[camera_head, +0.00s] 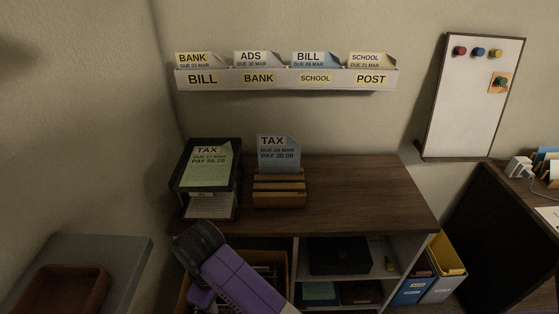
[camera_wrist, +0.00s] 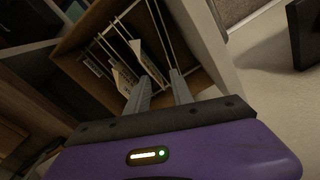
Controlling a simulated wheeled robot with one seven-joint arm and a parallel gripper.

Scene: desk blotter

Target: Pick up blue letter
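A blue letter (camera_head: 277,154) marked TAX stands upright in a slotted wooden holder (camera_head: 279,200) on the desk top. Another bluish letter (camera_head: 312,60) marked BILL stands in the wall rack. My gripper (camera_wrist: 159,84) shows in the wrist view with its two fingers apart and nothing seen between them. It points toward a wooden box with files, away from the blue TAX letter. In the head view my purple arm is in front of the desk, left of the wooden holder, and the fingers are hidden.
A black tray (camera_head: 177,180) with a green TAX letter (camera_head: 208,166) stands left of the holder. A white wall rack (camera_head: 286,79) holds several letters above. The wooden box (camera_wrist: 82,36) holds papers on rails below. The desk top (camera_head: 365,200) is clear to the right.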

